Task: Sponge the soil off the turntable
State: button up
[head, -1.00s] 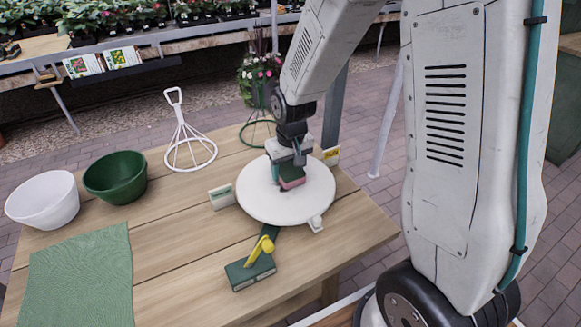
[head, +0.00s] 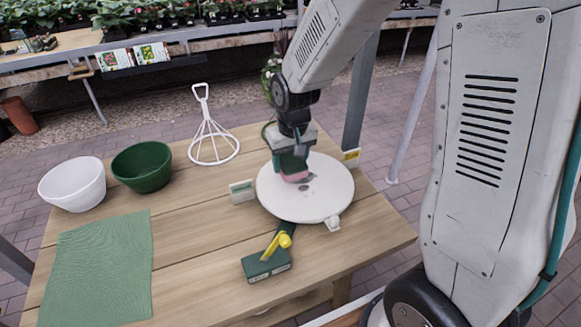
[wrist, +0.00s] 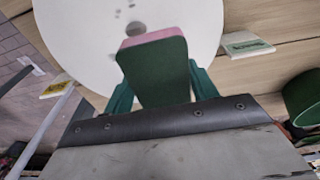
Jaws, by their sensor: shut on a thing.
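The white round turntable (head: 333,192) lies on the wooden table and also fills the top of the wrist view (wrist: 75,45). My gripper (head: 291,163) is shut on a sponge (head: 295,177), over the left back part of the disc. In the wrist view the sponge (wrist: 155,72) shows a dark green body and a pink edge, between the teal fingers of my gripper (wrist: 160,88). Its pink side faces the disc; I cannot tell if it touches. A few small dark specks of soil (wrist: 118,13) lie near the grey centre spot (wrist: 135,28).
A green block with a yellow lever (head: 267,262) stands in front of the turntable. A white wire stand (head: 213,140), green bowl (head: 142,166), white bowl (head: 73,184) and green cloth (head: 97,268) are at left.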

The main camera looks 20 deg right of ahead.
aim_at(290, 159)
jog(key=shift+r, duration=1.8)
